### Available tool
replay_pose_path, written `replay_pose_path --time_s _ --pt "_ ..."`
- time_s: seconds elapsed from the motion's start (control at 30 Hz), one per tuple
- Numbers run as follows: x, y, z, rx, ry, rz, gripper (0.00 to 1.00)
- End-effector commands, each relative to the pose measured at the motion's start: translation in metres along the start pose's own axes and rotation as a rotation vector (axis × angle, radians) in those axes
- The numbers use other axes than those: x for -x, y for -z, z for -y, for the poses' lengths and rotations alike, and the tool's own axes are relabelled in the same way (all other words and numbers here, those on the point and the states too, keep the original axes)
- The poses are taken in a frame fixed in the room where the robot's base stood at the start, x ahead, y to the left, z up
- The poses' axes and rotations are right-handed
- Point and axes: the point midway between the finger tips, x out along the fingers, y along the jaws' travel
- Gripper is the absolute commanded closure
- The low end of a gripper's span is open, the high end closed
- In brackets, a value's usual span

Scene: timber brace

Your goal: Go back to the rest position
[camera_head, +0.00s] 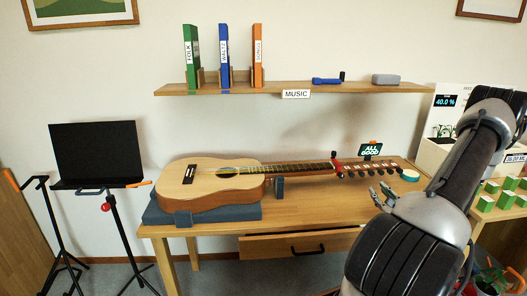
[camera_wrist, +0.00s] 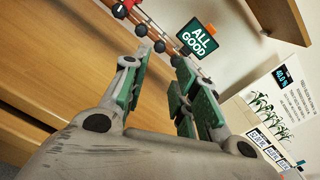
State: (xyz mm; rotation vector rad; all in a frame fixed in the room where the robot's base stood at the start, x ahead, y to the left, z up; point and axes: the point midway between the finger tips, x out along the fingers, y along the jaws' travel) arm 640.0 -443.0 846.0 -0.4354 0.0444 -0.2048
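My gripper (camera_wrist: 162,58) is open in the wrist view, with nothing between its green-padded fingers. In the head view its fingers (camera_head: 383,192) show over the right part of the wooden table (camera_head: 330,210), apart from the guitar. The acoustic guitar (camera_head: 225,178) lies on a dark blue-grey support (camera_head: 225,213), its neck pointing right. A red piece (camera_head: 335,166) sits near its headstock; part of the headstock also shows in the wrist view (camera_wrist: 160,38). A sign reading "ALL GOOD" (camera_head: 371,149) stands behind, and it also shows in the wrist view (camera_wrist: 197,40).
A shelf (camera_head: 290,88) bears upright green, blue and orange books. A drawer (camera_head: 300,246) with a dark handle is below the tabletop. A black music stand (camera_head: 97,155) is at left. A planter box with a display (camera_head: 445,100) and green blocks (camera_head: 500,195) are at right.

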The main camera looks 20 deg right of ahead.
Motion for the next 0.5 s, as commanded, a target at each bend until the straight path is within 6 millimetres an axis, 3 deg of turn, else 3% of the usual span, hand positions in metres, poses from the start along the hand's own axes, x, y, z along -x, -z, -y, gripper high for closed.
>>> replay_pose_path --time_s 0.1,0.17,0.37,0.5 --pt "0.0 0.001 -0.001 -0.022 -0.003 -0.006 0.71" --pt "0.003 0.004 -0.012 -0.058 -0.049 -0.017 0.71" --pt "0.042 -0.012 -0.085 -0.169 -0.353 -0.013 0.71" --pt "0.084 -0.054 -0.125 -0.142 -0.65 0.018 0.71"
